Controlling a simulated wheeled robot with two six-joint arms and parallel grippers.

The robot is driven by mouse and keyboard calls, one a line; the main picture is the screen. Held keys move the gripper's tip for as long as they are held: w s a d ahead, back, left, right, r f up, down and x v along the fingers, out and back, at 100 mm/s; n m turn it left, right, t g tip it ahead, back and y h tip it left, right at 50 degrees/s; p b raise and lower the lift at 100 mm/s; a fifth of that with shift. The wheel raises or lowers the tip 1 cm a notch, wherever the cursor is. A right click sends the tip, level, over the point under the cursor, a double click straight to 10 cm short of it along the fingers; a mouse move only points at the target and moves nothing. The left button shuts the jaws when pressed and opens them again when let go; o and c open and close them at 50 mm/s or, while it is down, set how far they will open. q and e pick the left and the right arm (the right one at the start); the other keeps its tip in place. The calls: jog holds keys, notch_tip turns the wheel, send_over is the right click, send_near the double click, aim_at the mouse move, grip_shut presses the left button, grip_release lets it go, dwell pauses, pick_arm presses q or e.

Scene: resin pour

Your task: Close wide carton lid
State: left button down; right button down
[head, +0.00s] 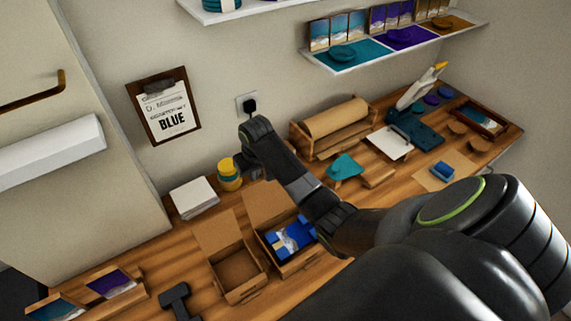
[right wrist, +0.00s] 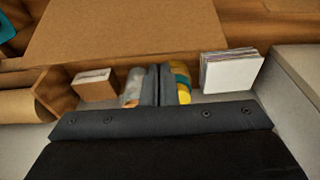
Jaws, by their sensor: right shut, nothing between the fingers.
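The wide carton (head: 298,262) stands open on the wooden bench in the head view, with blue and white contents inside. Its cardboard lid (head: 264,204) is raised at the back, on the wall side. A large flat piece of cardboard (right wrist: 130,30), which looks like this lid, fills the top of the right wrist view. My right gripper (right wrist: 158,85) is shut and empty, apart from that cardboard. In the head view my right gripper (head: 244,160) is beyond the lid, near the yellow jar, and partly hidden by its wrist. My left gripper is not in view.
A narrower open, empty carton (head: 238,271) stands left of the wide one. A yellow jar (head: 230,176) and a white stack (head: 194,197) stand near the wall. A paper roll holder (head: 333,127) is to the right. A black T-shaped tool (head: 175,298) is at front left.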

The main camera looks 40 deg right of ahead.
jog(key=shift+f+b, duration=0.65)
jog(key=shift+f, duration=1.4)
